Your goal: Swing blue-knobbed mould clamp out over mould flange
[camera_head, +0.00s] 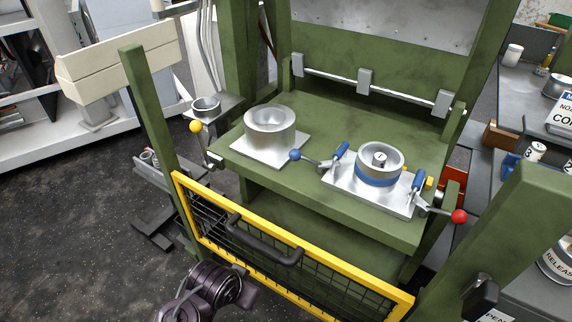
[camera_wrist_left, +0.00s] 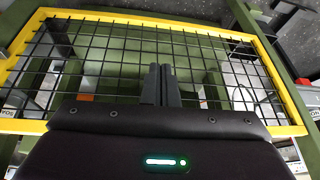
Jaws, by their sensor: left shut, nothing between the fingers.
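The blue-knobbed mould clamp (camera_head: 338,157) sits at the left edge of the square plate (camera_head: 345,183) under the mould in the head view. Its round blue knob (camera_head: 295,155) is on a lever pointing left, away from the mould. The mould (camera_head: 380,162) is a silver cylinder with a blue band. A red-knobbed clamp (camera_head: 435,208) is at the plate's right side. My left gripper's fingers (camera_wrist_left: 160,72) are shut and empty in the left wrist view, by the mesh gate. In the head view only dark links of my left arm show at the bottom. My right gripper is out of view.
A yellow-framed mesh gate (camera_head: 289,252) with a black handle (camera_head: 262,241) stands across the front between green posts. A silver ring-shaped part (camera_head: 270,125) sits on a plate left of the mould. A yellow-knobbed lever (camera_head: 196,127) is at the table's left.

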